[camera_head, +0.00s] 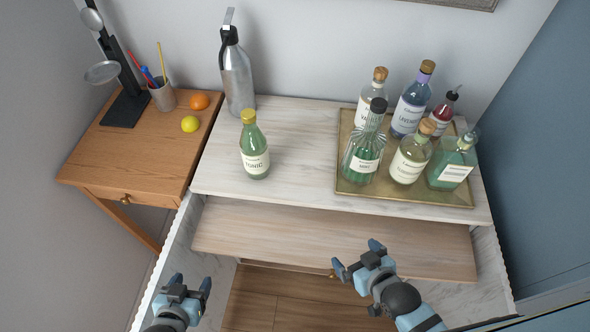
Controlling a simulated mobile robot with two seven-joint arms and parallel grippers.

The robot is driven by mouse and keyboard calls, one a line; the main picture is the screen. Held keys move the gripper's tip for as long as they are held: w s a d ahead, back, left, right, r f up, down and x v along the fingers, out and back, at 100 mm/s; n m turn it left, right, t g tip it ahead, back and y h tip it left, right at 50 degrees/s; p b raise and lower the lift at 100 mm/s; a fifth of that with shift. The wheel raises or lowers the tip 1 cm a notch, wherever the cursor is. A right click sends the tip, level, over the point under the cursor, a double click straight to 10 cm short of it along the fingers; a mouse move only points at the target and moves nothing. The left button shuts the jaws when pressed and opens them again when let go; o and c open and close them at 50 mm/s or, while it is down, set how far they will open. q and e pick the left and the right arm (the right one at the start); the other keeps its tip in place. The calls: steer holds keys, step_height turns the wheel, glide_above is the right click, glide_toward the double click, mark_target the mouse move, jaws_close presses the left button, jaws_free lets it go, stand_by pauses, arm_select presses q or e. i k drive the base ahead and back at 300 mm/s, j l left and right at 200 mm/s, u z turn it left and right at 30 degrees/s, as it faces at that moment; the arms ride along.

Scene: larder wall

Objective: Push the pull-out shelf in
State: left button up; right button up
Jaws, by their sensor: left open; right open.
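The pull-out shelf (290,233) is a light wooden board that sticks out toward me from beneath the white marbled top (290,187) of the cabinet. Its surface is bare. My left gripper (188,283) is open and empty, in front of the shelf's left end and apart from it. My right gripper (356,259) is open and empty, at the shelf's front edge right of the middle. It overlaps the shelf in the picture, and I cannot tell whether it touches it.
A green tonic bottle (255,150) and a silver siphon (236,75) stand on the top. A brass tray (400,195) holds several bottles at the right. A wooden side table (100,160) with fruit stands at the left. A blue wall (540,150) bounds the right.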

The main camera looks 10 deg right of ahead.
mark_target(272, 232)
steer(key=k+l+z, duration=0.1)
steer(key=k+l, duration=0.15)
steer(key=k, duration=0.2)
steer(key=j+z, duration=0.2)
steer(key=z, duration=0.15)
steer(key=j+z, duration=0.15)
steer(key=z, duration=0.25)
steer(key=k+j+z, duration=0.15)
steer(key=z, duration=0.2)
